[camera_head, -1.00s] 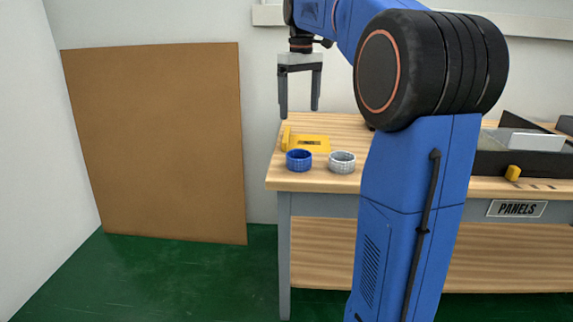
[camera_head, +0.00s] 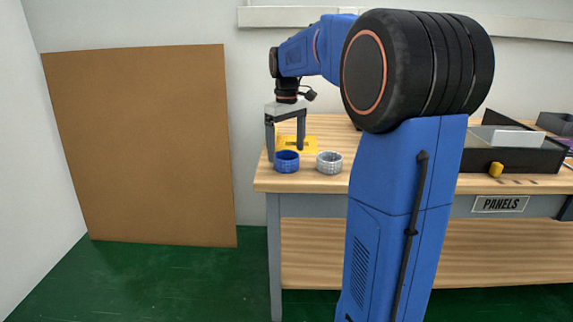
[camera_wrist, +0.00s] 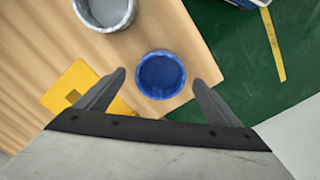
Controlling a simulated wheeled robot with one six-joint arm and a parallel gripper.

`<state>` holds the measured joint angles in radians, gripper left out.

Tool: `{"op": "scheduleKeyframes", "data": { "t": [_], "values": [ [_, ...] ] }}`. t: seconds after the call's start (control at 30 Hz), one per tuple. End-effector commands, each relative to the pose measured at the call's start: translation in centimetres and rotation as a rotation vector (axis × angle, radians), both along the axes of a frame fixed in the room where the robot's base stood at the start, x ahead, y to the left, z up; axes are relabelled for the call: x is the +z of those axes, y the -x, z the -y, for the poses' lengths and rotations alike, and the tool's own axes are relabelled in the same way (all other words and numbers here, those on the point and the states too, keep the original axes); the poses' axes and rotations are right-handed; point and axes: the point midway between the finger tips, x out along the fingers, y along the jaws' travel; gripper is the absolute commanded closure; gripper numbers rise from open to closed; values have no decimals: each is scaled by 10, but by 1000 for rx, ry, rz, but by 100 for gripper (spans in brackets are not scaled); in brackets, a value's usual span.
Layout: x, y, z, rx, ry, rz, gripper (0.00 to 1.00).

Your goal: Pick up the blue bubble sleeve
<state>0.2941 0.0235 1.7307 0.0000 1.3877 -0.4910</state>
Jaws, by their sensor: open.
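The blue bubble sleeve (camera_head: 287,162) is a short, round, open-topped ring with a bumpy wall. It stands upright near the left front corner of the wooden table. My gripper (camera_head: 286,155) is open, pointing down at the sleeve with its fingers apart. In the wrist view the blue sleeve (camera_wrist: 161,74) lies just beyond and between the two fingertips (camera_wrist: 157,76). The fingers do not visibly touch it, and nothing is held. In the head view a finger passes just left of the sleeve; the exact depth is hard to tell.
A white-grey bubble sleeve (camera_head: 329,162) stands close to the right of the blue one. A yellow holder (camera_head: 312,144) lies behind them. The table edge (camera_head: 262,184) is near on the left and front. A black tray (camera_head: 515,158) is farther right.

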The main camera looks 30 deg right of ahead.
Motion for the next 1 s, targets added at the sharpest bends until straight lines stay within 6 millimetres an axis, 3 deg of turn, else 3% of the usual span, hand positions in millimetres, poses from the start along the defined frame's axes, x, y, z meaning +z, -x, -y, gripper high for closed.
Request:
{"op": "scheduleKeyframes", "data": {
  "t": [0.23,0.57,0.73,1.0],
  "values": [
    [-32,1,-1,0,-1,-2,13],
    [-37,0,0,0,0,1,13],
    [-37,0,0,0,0,0,53],
    [-37,1,0,0,0,0,57]
  ]
}}
